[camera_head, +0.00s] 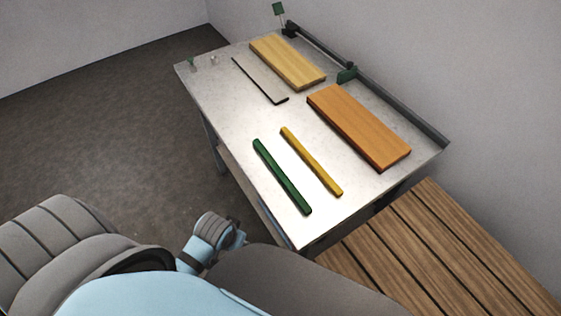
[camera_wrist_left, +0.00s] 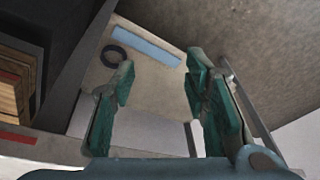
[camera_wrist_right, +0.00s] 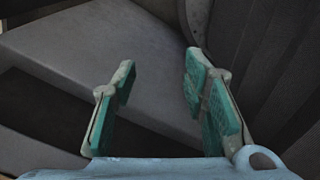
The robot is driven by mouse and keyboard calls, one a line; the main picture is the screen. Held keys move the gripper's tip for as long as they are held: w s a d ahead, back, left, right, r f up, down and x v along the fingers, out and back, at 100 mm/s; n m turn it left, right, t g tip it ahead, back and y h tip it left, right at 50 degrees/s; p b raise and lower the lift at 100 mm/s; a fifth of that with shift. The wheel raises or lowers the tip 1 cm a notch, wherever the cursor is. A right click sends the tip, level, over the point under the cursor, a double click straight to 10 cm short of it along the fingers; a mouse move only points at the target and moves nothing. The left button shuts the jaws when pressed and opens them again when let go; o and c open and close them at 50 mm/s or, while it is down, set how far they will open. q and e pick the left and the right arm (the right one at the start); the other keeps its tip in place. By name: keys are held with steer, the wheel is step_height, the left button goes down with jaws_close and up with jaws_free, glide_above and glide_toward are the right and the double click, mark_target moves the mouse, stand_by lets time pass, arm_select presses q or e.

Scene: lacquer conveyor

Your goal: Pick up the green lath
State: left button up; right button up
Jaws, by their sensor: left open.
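The green lath (camera_head: 281,177) lies on the metal table (camera_head: 222,100), near the edge closest to me, with a yellow lath (camera_head: 311,162) beside it on the right, apart from it. My left gripper (camera_wrist_left: 160,68) is open and empty in the left wrist view, and the green lath does not show there. My right gripper (camera_wrist_right: 160,68) is open and empty in the right wrist view, facing grey surfaces, and no lath shows there. Neither gripper's fingers can be made out in the head view.
An orange board (camera_head: 358,126) and a pale wooden board (camera_head: 287,62) lie farther back. A thin dark-edged strip (camera_head: 260,80) lies near the pale board. A dark rail (camera_head: 330,52) runs along the back. A slatted wooden platform (camera_head: 450,250) adjoins at right. A blue strip (camera_wrist_left: 147,45) and dark ring (camera_wrist_left: 113,56) show below.

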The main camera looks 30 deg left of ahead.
arm_select(q)
step_height(320, 180, up, 6)
steer(key=w+r+p, duration=0.1)
steer(key=w+p, duration=0.1)
steer(key=n+g, duration=0.1)
steer(key=n, duration=0.6)
glide_toward(273, 163)
steer(key=s+f, duration=0.1)
steer(key=s, duration=0.1)
steer(key=s+f, duration=0.1)
steer(key=s, duration=0.1)
steer(key=s+f, duration=0.2)
steer(key=s, duration=0.1)
steer(key=shift+a, duration=0.35)
steer(key=w+r+n+g+h, duration=0.15)
steer(key=w+r+n, duration=0.25)
steer(key=w+r, duration=0.45)
steer(key=shift+y, duration=0.25)
step_height(273, 163, down, 13)
steer(key=b, duration=0.3)
steer(key=shift+a+f, duration=0.1)
steer(key=shift+f, duration=0.1)
steer(key=shift+c, duration=0.6)
steer(key=shift+r, duration=0.1)
jaws_close()
